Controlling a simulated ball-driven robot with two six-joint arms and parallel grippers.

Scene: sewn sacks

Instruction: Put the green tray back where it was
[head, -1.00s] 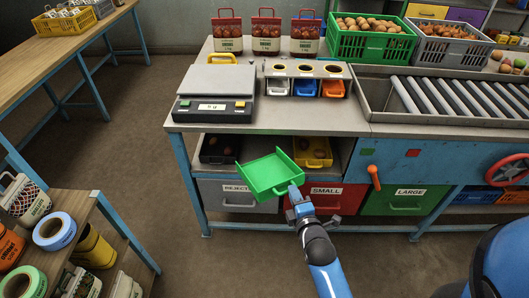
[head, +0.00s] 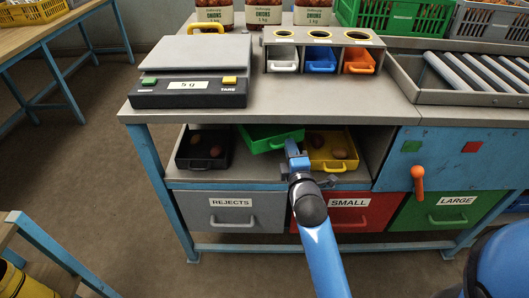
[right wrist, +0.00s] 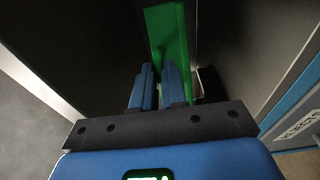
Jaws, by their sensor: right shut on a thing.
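The green tray (head: 268,138) is on the open shelf under the bench, between a black tray (head: 203,150) and a yellow tray (head: 333,150). It looks slightly tilted, and its back part is hidden under the benchtop. My right gripper (head: 294,154) is shut on the green tray's right front part. In the right wrist view the green tray (right wrist: 167,38) rises between and beyond the fingers of my right gripper (right wrist: 160,88). I cannot tell whether the tray touches the shelf. My left gripper is not in view.
The black tray and the yellow tray hold brown round items. Above is the benchtop with a scale (head: 193,75) and a rack of small white, blue and orange bins (head: 320,60). Below are the REJECTS drawer (head: 231,214) and the SMALL drawer (head: 350,216).

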